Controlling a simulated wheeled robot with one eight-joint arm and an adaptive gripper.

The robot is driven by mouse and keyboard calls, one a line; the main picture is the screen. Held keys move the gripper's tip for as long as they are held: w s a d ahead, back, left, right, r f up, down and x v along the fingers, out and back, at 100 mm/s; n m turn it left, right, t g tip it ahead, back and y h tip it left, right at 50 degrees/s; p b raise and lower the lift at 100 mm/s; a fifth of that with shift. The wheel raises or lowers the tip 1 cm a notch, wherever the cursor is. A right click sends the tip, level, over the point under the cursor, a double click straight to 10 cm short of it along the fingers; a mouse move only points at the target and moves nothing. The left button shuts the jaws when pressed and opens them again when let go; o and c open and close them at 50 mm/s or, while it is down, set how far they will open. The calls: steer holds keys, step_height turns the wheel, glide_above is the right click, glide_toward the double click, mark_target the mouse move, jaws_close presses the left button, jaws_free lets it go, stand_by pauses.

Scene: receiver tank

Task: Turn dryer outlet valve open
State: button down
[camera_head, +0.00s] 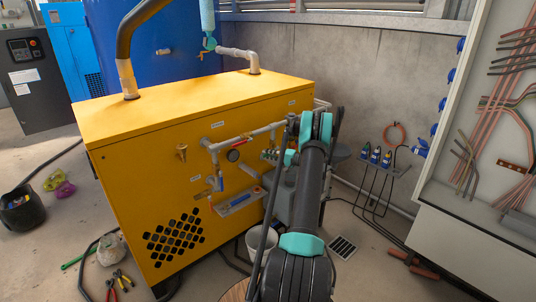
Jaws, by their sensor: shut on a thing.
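The yellow dryer cabinet (190,130) stands left of centre, with a grey pipe (245,136) and a round gauge (233,155) on its front. My arm reaches up from the bottom centre to the right end of this pipe. My gripper (270,154) is small in view there, partly covered by my own teal-banded wrist. It is shut on what appears to be the valve handle at the pipe; the handle itself is mostly hidden, so its angle cannot be told. A small valve with a blue handle (219,184) hangs below the pipe's left end.
A grey tank or casing stands behind my arm, mostly hidden. An open electrical cabinet (480,215) is at the right. Cables and small blue-topped devices (375,156) are near the wall. Pliers (117,282), a black bucket (20,212) and a white bucket (262,240) are on the floor.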

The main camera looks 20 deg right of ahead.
steer(key=shift+d+f+n+g+h, duration=0.2)
steer(key=shift+f+n, duration=0.2)
steer(key=shift+n, duration=0.15)
steer(key=shift+d+f+n+g+h, duration=0.1)
steer(key=shift+f+n+h, duration=0.1)
steer(key=shift+f+n, duration=0.3)
steer(key=shift+w+d+f+n+h, duration=0.2)
steer(key=shift+d+f+n+h, duration=0.3)
steer(key=shift+n, duration=0.45)
steer(key=shift+w+d+f+n+h, duration=0.15)
steer(key=shift+d+f+n+h, duration=0.4)
steer(key=shift+n, duration=0.4)
steer(key=shift+w+d+f+n+h, duration=0.2)
steer(key=shift+d+f+n+h, duration=0.15)
steer(key=shift+f+n+h, duration=0.45)
steer(key=shift+r+n, duration=0.15)
steer(key=shift+n, duration=0.1)
steer(key=c, duration=1.5)
jaws_free()
